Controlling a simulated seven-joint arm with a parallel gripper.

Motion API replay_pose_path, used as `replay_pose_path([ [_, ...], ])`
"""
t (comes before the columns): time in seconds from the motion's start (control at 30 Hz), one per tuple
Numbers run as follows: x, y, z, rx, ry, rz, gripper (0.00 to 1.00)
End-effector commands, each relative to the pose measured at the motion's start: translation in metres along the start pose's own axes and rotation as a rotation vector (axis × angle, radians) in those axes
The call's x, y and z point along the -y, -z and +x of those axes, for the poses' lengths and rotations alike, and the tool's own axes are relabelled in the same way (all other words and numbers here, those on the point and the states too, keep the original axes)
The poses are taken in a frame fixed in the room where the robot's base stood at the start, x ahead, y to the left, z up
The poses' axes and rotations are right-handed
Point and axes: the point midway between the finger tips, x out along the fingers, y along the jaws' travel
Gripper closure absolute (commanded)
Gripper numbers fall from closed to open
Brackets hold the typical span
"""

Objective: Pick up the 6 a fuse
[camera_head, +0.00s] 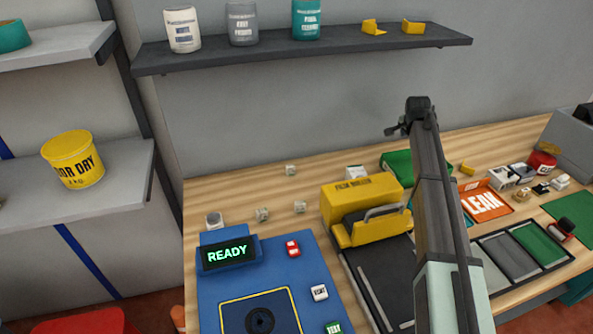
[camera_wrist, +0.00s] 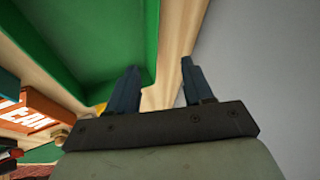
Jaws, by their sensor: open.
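My gripper (camera_wrist: 159,66) is open and empty in the wrist view, its two dark fingers apart over the bench's back edge, beside a green tray (camera_wrist: 85,40). In the head view my arm reaches up over the bench, with the gripper (camera_head: 394,130) small and dark near its top. I cannot pick out the 6 A fuse for certain. Small pale pieces lie on the bench, one at the back (camera_head: 290,170) and others nearer, such as one left of the middle (camera_head: 262,214). Their markings are too small to read.
A blue unit (camera_head: 270,285) with a READY display (camera_head: 227,254) is at front left. A shelf (camera_head: 300,50) with cans hangs above.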

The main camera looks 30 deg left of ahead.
Motion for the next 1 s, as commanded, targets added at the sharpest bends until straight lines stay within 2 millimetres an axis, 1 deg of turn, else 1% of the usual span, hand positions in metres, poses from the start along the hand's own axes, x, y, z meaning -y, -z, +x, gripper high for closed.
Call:
replay_pose_path([
  [0.03, 0.023, -0.025, -0.006, 0.038, -0.01, 0.014, 0.49],
  [0.07, 0.033, -0.039, -0.01, 0.061, -0.02, 0.028, 0.49],
  [0.1, 0.045, -0.059, -0.016, 0.091, -0.035, 0.044, 0.49],
  [0.17, 0.064, -0.088, -0.025, 0.134, -0.061, 0.069, 0.49],
  [0.2, 0.075, -0.109, -0.033, 0.163, -0.079, 0.084, 0.49],
  [0.27, 0.091, -0.139, -0.044, 0.202, -0.111, 0.106, 0.49],
  [0.3, 0.102, -0.159, -0.052, 0.227, -0.132, 0.119, 0.49],
  [0.37, 0.116, -0.19, -0.066, 0.264, -0.168, 0.137, 0.49],
  [0.4, 0.125, -0.21, -0.076, 0.285, -0.193, 0.148, 0.49],
  [0.47, 0.137, -0.24, -0.09, 0.315, -0.231, 0.163, 0.49],
  [0.5, 0.144, -0.258, -0.1, 0.332, -0.256, 0.172, 0.49],
  [0.6, 0.156, -0.297, -0.122, 0.364, -0.316, 0.191, 0.49],
  [0.7, 0.164, -0.327, -0.14, 0.385, -0.362, 0.202, 0.49],
  [0.8, 0.168, -0.344, -0.152, 0.394, -0.393, 0.21, 0.49],
  [0.9, 0.169, -0.354, -0.157, 0.399, -0.408, 0.213, 0.49],
  [1.0, 0.167, -0.357, -0.154, 0.4, -0.413, 0.214, 0.49],
])
